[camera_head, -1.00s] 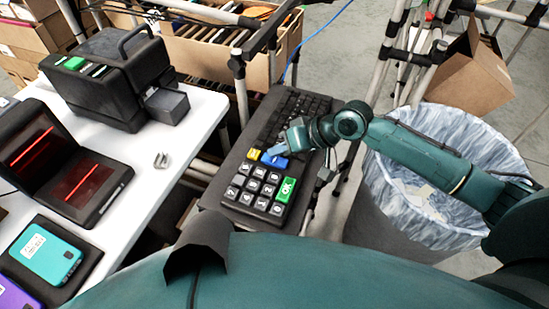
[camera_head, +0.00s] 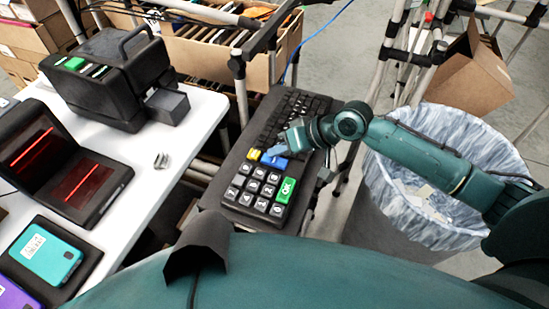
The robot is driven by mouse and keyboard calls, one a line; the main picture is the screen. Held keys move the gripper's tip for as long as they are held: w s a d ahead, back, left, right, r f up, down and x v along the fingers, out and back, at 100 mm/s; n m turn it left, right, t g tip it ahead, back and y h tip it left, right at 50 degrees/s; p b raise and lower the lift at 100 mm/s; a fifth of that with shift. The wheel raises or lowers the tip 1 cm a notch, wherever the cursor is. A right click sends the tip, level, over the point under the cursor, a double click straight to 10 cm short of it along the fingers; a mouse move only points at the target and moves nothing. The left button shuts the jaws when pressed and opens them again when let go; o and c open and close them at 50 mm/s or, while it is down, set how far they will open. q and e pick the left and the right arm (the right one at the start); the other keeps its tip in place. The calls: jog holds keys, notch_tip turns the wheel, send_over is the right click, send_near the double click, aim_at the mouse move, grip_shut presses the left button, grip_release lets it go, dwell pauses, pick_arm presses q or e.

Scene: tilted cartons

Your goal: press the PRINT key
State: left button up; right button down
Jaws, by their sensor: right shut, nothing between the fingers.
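A dark keyboard (camera_head: 240,209) with a keypad stands in the middle of the view. A blue key (camera_head: 274,161) sits above the white-on-grey number keys, beside a yellow key (camera_head: 253,155) and above a green OK key (camera_head: 286,190). I cannot read any PRINT label on the keys. My right gripper (camera_head: 274,153) is shut and empty, with its blue-grey fingertips at the upper edge of the blue key and partly covering it. I cannot tell whether they touch it. My left gripper is not in view.
A white table (camera_head: 146,190) at the left holds a black printer-like device (camera_head: 105,85), a scanner with red lines (camera_head: 70,165) and a teal device (camera_head: 40,254). A bin with a clear liner (camera_head: 400,215) stands under my right arm. Metal poles rise behind the keyboard.

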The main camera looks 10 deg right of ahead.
dwell(0.4)
jog(key=shift+f, duration=0.1)
jog(key=shift+f, duration=0.3)
jog(key=shift+f, duration=0.1)
dwell(0.4)
